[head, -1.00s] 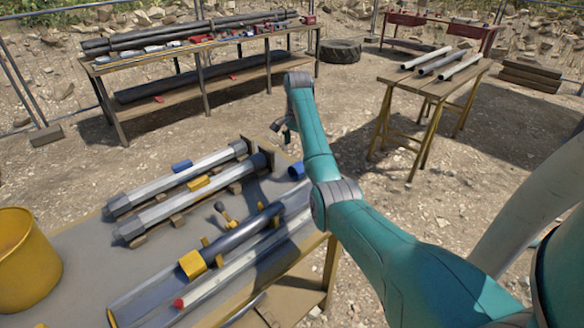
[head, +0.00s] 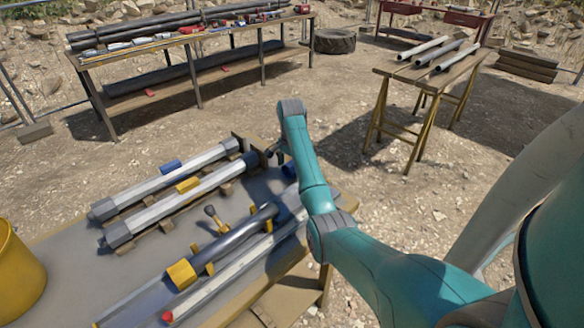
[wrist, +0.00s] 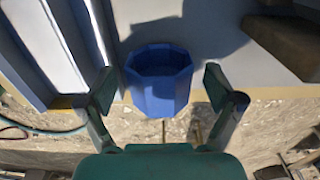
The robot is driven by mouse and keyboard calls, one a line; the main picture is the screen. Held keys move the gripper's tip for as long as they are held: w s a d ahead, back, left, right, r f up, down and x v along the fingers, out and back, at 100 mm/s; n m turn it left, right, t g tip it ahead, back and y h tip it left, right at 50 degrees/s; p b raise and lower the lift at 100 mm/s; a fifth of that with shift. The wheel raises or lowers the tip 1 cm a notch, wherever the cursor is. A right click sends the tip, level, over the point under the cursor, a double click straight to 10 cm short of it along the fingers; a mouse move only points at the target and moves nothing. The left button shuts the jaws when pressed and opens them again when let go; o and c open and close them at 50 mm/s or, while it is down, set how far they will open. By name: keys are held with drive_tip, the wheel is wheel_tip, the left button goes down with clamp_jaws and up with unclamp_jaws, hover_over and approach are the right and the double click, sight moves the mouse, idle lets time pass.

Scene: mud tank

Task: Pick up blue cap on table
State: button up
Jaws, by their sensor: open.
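The blue cap (wrist: 158,82) is a faceted, hollow cup near the edge of the table, in the middle of the wrist view. In the head view the blue cap (head: 289,169) shows at the table's far right side, partly covered by my arm. My gripper (wrist: 157,84) is open, with one finger on each side of the cap and a gap on both sides. In the head view my gripper (head: 274,153) is small and partly hidden behind my arm, close to the cap. The grey table (head: 75,262) carries the cap.
A dark pipe (head: 235,239) and a red-tipped white rod (head: 215,280) lie nearer. A yellow bucket (head: 18,270) stands at the left.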

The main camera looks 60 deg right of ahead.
drive_tip(key=c, duration=1.2)
